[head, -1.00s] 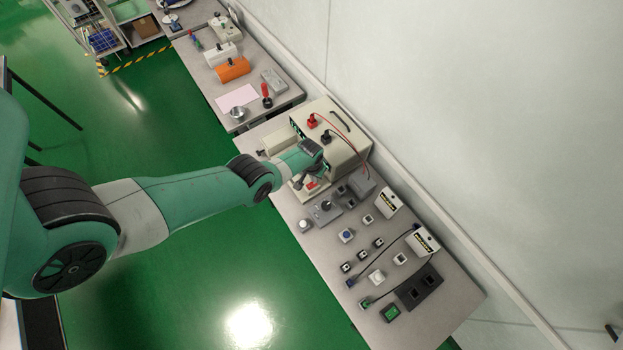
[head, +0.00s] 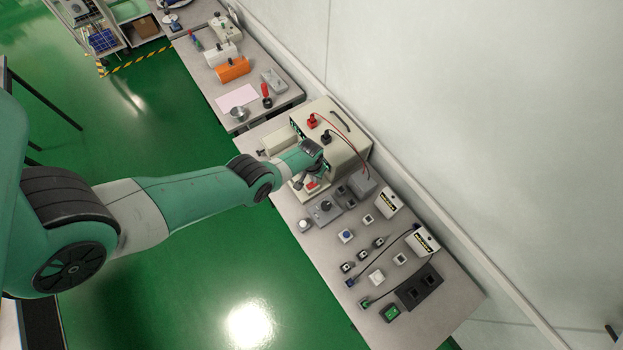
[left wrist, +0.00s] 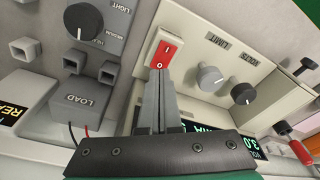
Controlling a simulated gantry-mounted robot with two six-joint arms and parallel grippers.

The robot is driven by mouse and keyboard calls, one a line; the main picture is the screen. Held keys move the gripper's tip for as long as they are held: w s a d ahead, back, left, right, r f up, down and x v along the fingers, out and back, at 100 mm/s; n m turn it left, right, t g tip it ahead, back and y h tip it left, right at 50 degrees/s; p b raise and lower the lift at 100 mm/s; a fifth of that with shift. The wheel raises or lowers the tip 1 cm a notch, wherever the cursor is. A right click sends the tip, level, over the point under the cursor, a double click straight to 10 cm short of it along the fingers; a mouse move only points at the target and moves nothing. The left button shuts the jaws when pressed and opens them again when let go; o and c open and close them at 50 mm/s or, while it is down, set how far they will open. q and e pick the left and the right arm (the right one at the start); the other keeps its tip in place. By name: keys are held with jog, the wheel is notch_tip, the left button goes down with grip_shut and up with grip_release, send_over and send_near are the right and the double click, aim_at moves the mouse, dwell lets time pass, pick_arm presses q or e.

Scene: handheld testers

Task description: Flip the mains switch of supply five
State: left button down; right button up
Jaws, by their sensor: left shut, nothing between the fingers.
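The power supply is a cream box (head: 350,145) on the bench in the head view, with red and black plugs on its top. In the left wrist view its panel shows a red rocker switch (left wrist: 165,53) marked I and O, in a pale frame. Grey LIMIT (left wrist: 211,78) and black VOLTS (left wrist: 243,94) knobs and a lit green display (left wrist: 236,142) are beside it. My left gripper (left wrist: 160,83) is shut and empty, its tips at the O end of the switch. I cannot tell whether they touch.
A grey LOAD box (left wrist: 83,98) with leads and a grey dial box (left wrist: 97,35) stand left of the supply in the wrist view. Several small switches and buttons (head: 376,276) cover the near bench. The wall (head: 450,120) runs close behind.

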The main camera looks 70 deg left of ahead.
aim_at(314, 184)
pick_arm(q)
jog(key=shift+f+b, duration=0.9)
dwell(0.6)
notch_tip(314, 184, up, 7)
jog(key=p, duration=0.7)
jog(key=shift+r, duration=0.1)
dwell(0.4)
